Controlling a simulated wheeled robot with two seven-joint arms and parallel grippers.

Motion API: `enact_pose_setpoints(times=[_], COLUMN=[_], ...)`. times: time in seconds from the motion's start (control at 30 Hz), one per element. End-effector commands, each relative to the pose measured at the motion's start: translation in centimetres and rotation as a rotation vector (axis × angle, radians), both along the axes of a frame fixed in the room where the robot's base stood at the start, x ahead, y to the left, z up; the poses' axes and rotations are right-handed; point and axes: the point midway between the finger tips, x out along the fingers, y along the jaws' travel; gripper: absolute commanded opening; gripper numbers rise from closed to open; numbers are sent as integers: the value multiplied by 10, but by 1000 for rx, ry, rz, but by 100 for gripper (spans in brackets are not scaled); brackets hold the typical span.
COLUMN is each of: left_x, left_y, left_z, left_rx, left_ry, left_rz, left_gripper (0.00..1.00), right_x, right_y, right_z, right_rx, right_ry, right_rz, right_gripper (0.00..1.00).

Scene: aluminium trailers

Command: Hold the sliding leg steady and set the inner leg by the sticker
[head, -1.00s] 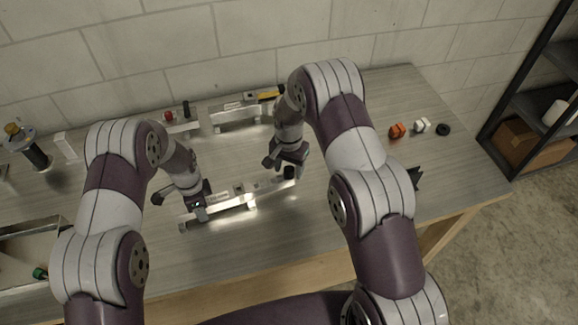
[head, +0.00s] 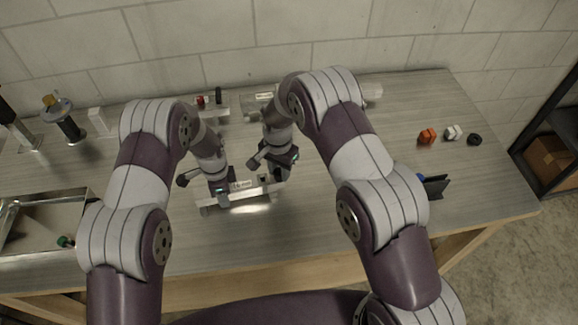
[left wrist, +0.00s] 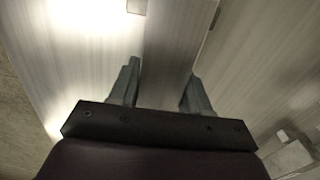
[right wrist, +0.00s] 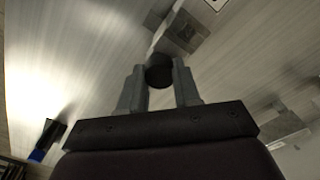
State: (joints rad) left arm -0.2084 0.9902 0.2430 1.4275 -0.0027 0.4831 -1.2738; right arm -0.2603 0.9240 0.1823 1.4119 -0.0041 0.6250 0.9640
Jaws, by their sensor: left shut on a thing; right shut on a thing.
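The sliding leg (head: 236,197) is an aluminium tube with a white sticker (head: 241,185), lying near the middle of the bench. My left gripper (head: 222,196) is shut across it, and the left wrist view shows the tube (left wrist: 168,60) between the fingers. My right gripper (head: 272,183) is at the right end. In the right wrist view its fingers are shut on the black end (right wrist: 159,71) of the inner leg. Most of the inner leg is hidden, and the sticker's marks are too small to read.
A second rail (head: 252,104) lies behind, partly hidden by my right arm. An orange nut (head: 427,136), a white nut (head: 452,132) and a black ring (head: 474,140) sit at right. A metal tray (head: 45,222) is at left. The front bench strip is clear.

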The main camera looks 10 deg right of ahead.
Motion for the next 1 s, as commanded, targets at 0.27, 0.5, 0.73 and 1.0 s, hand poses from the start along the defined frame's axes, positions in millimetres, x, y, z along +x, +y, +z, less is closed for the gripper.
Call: enact_pose_setpoints(times=[0.27,0.5,0.73,1.0], left_x=[1,1,1,0], left_y=[-4,-3,-2,-2], left_z=[0,0,0,0], left_rx=[-4,-3,-2,-2], left_ry=[-5,-3,-3,-2], left_rz=[-2,-2,-1,-1], left_gripper=[2,2,2,2], right_x=[0,0,0,1], right_y=[4,3,2,2], right_z=[0,0,3,62], right_rx=[5,4,3,5], right_ry=[-2,-2,-3,-7], right_rz=[1,1,1,1], right_gripper=[58,58,58,58])
